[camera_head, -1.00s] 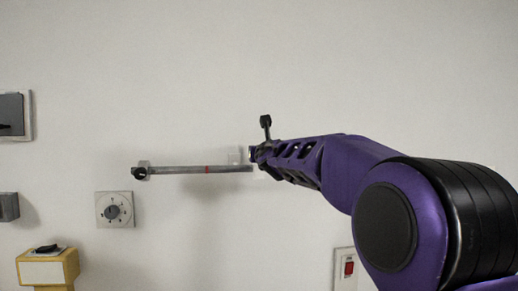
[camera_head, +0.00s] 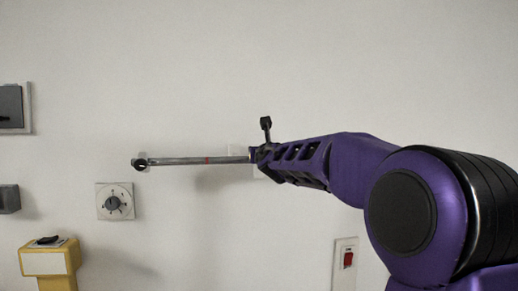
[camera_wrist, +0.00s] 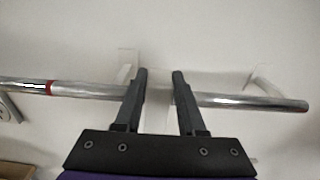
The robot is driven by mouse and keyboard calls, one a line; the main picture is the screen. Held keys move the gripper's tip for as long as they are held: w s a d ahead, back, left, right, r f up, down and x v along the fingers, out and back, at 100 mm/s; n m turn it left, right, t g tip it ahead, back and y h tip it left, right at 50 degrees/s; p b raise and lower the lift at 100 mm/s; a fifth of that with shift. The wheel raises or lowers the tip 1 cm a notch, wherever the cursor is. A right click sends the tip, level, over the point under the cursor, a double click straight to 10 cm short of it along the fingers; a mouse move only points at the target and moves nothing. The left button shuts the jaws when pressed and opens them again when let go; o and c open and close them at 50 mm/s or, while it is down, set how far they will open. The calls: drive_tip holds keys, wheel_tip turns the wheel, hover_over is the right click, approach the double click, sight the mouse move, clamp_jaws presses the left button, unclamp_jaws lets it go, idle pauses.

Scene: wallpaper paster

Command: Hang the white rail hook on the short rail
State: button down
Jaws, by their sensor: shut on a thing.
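The short rail (camera_head: 185,161) is a shiny metal bar with a red mark, mounted level on the wall. In the wrist view the rail (camera_wrist: 245,101) crosses behind my fingers, with its free end at the right. My gripper (camera_wrist: 160,72) is shut on the white rail hook (camera_wrist: 155,115), a pale strip between the fingers. In the head view my gripper (camera_head: 256,153) is at the rail's right part and hides its end. A pale piece, probably the hook, shows beside it. The hook's upper part blends with the wall, so I cannot tell whether it is over the rail.
A rail post (camera_wrist: 262,84) stands at the right in the wrist view. On the wall are a dial plate (camera_head: 114,202), a red switch (camera_head: 347,260) and grey boxes at the left edge. A yellow box (camera_head: 45,262) stands at lower left. The wall above the rail is clear.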

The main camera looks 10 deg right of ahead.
drive_tip(key=shift+f, duration=0.4)
drive_tip(key=shift+c, duration=2.1)
unclamp_jaws()
